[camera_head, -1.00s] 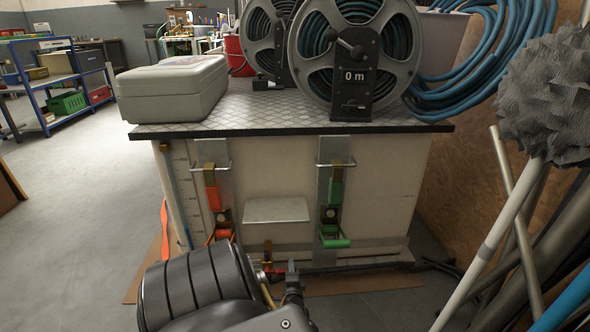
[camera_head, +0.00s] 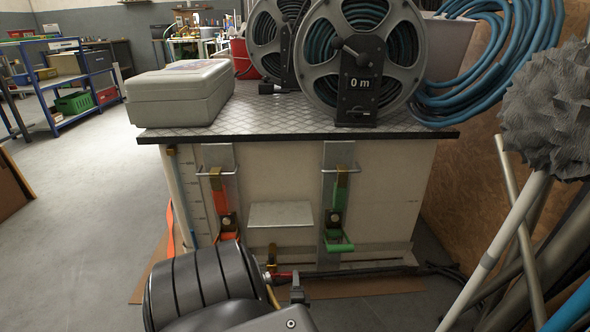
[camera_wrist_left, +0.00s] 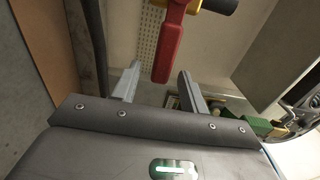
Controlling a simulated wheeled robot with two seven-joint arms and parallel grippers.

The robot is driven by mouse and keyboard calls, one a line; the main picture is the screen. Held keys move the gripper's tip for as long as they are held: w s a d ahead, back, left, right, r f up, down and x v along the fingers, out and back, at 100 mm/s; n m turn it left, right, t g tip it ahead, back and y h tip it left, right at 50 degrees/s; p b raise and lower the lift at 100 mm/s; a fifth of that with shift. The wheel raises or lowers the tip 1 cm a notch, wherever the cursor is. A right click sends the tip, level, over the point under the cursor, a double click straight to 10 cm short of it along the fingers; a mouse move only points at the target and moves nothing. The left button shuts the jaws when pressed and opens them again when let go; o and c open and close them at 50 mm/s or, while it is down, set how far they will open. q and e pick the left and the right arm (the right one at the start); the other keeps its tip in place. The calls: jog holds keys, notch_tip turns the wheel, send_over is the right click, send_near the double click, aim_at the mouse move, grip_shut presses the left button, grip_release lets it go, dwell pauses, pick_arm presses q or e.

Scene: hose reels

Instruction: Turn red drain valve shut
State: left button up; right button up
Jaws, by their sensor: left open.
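The red drain valve handle (camera_head: 284,276) shows low at the front of the cabinet in the camera_head view, partly hidden by my left arm and gripper. In the left wrist view the red lever (camera_wrist_left: 171,45) hangs from a brass-coloured fitting (camera_wrist_left: 186,6) at the top. My left gripper (camera_wrist_left: 158,82) is open, with its two grey fingers apart. The lever's lower end appears between the fingertips in the picture, with no clear contact. In the camera_head view only part of my left gripper (camera_head: 297,290) shows, close to the valve. My right gripper is not in view.
The cabinet (camera_head: 385,205) carries an orange lever (camera_head: 222,198) and a green lever (camera_head: 338,200) on its front, with a small shelf (camera_head: 280,214) between them. Dark hose lies along its base. Poles (camera_head: 515,235) lean at the right. Open floor (camera_head: 80,215) lies left.

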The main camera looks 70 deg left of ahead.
pick_arm(q)
jog(key=p+v, duration=0.1)
jog(key=v, duration=0.5)
dwell(0.6)
